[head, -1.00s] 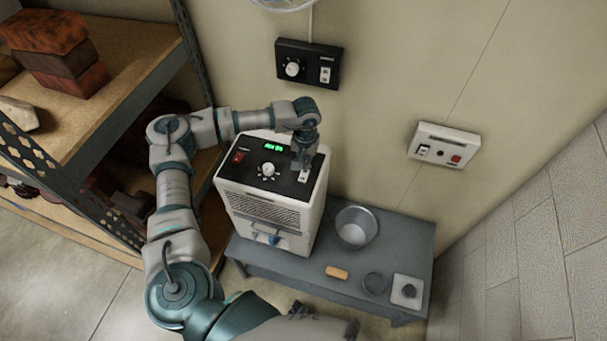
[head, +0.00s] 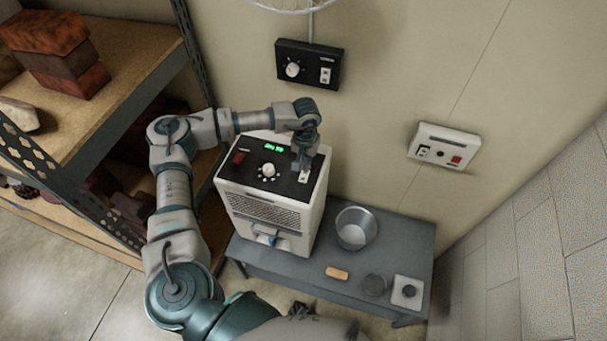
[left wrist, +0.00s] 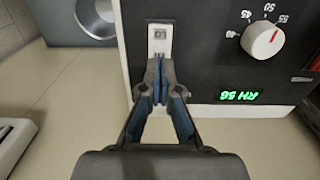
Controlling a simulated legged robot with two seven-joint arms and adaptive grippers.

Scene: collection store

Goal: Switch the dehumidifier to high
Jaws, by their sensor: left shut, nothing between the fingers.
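The dehumidifier (head: 270,206) is a white box with a black top panel, standing on a low grey bench. Its panel carries a red switch, a green lit display (head: 274,147), a white dial (head: 268,170) and a small white rocker switch (head: 304,176) at the right. In the left wrist view the display reads RH 56, upside down, beside the dial (left wrist: 263,41). My left gripper (head: 301,166) points down at the rocker switch. In the left wrist view its shut, empty fingertips (left wrist: 159,64) are at the lower end of the switch plate (left wrist: 160,40); contact is unclear. My right gripper is out of view.
A black wall control box (head: 309,64) and a white wall box (head: 443,146) are on the wall. The bench (head: 310,262) holds a metal bucket (head: 356,228), an orange-brown block (head: 337,273), a dark round dish (head: 375,285) and a white square item (head: 407,292). Shelving (head: 110,105) stands at left.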

